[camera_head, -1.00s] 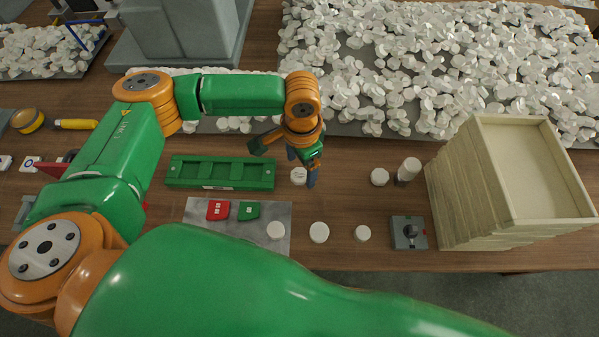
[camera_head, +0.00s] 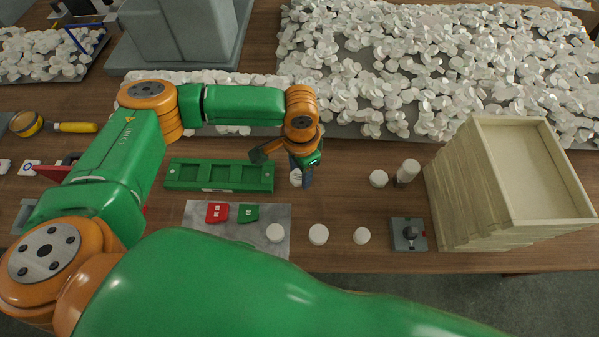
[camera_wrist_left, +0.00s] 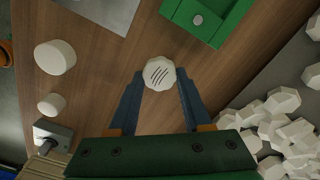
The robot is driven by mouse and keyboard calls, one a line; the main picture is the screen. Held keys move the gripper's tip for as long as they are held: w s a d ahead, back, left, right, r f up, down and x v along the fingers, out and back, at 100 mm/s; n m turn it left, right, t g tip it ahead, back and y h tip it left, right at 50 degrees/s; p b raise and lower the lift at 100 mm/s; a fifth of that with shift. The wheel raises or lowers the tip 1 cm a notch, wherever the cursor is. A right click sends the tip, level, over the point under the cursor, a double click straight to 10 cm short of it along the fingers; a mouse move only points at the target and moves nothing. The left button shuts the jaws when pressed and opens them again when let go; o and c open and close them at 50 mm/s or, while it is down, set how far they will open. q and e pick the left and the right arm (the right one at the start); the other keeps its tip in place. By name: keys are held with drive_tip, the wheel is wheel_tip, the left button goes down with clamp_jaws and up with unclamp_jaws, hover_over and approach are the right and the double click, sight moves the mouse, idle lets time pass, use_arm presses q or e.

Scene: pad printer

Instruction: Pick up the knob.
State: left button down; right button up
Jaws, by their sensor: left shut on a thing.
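A white faceted knob (camera_wrist_left: 159,73) with several dark slanted lines on its top sits between the two blue-grey fingertips of my left gripper (camera_wrist_left: 158,77). The fingers touch it on both sides, so the gripper is shut on it. In the head view, the same knob (camera_head: 296,178) is partly covered by my left gripper (camera_head: 301,179), just right of the green fixture. I cannot tell whether the knob still rests on the table. My right gripper is not in view.
The green slotted fixture (camera_head: 220,188) lies left of the gripper. A grey sheet (camera_head: 196,244) carries red and green pieces. Other white knobs (camera_head: 318,234) stand nearby on the table. A stack of wooden trays (camera_head: 455,205) is at right. White parts (camera_head: 420,70) fill the back.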

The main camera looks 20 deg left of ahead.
use_arm(q)
wheel_tip(320, 180, up, 3)
drive_tip(key=shift+f, duration=0.2)
drive_tip(key=s+a+r+b, duration=0.3)
drive_tip(key=s+r+b, duration=0.1)
drive_tip(key=s+r, duration=0.6)
drive_tip(key=s, duration=0.3)
drive_tip(key=shift+s+b, duration=0.35)
drive_tip(key=shift+s, duration=0.05)
drive_tip(key=shift+w, duration=0.1)
